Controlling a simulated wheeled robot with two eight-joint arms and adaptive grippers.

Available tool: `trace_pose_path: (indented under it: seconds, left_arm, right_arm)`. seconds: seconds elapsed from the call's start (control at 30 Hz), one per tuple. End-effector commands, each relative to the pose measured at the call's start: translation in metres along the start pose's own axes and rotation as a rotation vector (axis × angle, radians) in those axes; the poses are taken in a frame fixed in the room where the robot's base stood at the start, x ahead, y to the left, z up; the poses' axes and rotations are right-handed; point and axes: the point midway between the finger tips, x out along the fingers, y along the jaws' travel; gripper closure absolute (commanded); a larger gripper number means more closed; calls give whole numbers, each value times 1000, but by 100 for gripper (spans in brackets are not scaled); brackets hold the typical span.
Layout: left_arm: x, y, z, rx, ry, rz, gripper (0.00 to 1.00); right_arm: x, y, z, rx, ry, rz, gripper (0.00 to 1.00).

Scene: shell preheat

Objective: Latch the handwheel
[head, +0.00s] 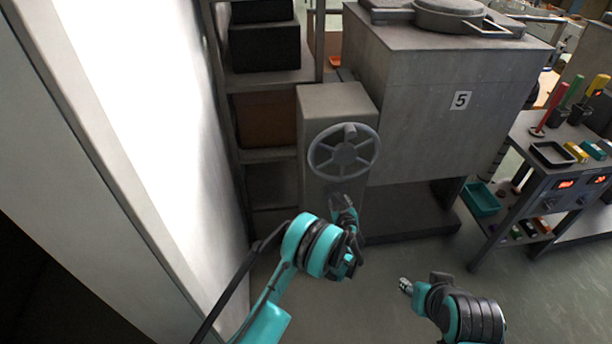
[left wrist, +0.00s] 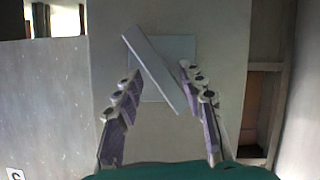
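The grey spoked handwheel (head: 344,152) is on the front of a grey box-shaped housing (head: 335,98). My left gripper (head: 342,203) is just below the wheel, in front of the housing. In the left wrist view, the left gripper (left wrist: 159,76) is open, its two fingers spread apart. A flat pale bar (left wrist: 150,58) lies slantwise across a square plate (left wrist: 178,48) on a flat grey face. The bar's lower end shows between the fingers; I cannot tell whether they touch it. In the head view my gripper covers this spot. My right gripper (head: 405,286) is low, away from the wheel.
A large grey furnace body (head: 440,100) marked 5 stands right of the housing. A shelf rack (head: 275,78) with dark boxes stands on its left, beside a bright white panel (head: 150,110). A tool cart (head: 530,185) stands at right. The floor in front is clear.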

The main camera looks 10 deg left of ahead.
Motion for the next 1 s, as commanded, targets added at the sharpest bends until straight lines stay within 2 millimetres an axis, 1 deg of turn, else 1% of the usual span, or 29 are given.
trace_pose_path:
  seconds: [0.03, 0.27, 0.3, 0.57, 0.77, 1.0]
  left_arm:
    - [-14, 2, -5, 1, 0, 3, 60]
    - [-62, 1, -5, -2, 0, 4, 60]
    - [-63, -1, -14, 2, -5, -4, 60]
    - [-76, -12, -66, 37, -59, -36, 60]
    - [-91, -22, -103, 65, -100, -55, 60]
    - [-116, -38, -144, 97, -153, -72, 60]
  right_arm:
    - [-7, 0, -5, 0, 0, 0, 60]
    - [-20, 0, -14, 0, 0, 0, 60]
    - [-19, 0, -14, 0, 0, 0, 60]
    - [-20, 0, -14, 0, 0, 0, 60]
    - [-22, 0, -16, 0, 0, 0, 60]
    - [-25, 0, -18, 0, 0, 0, 60]
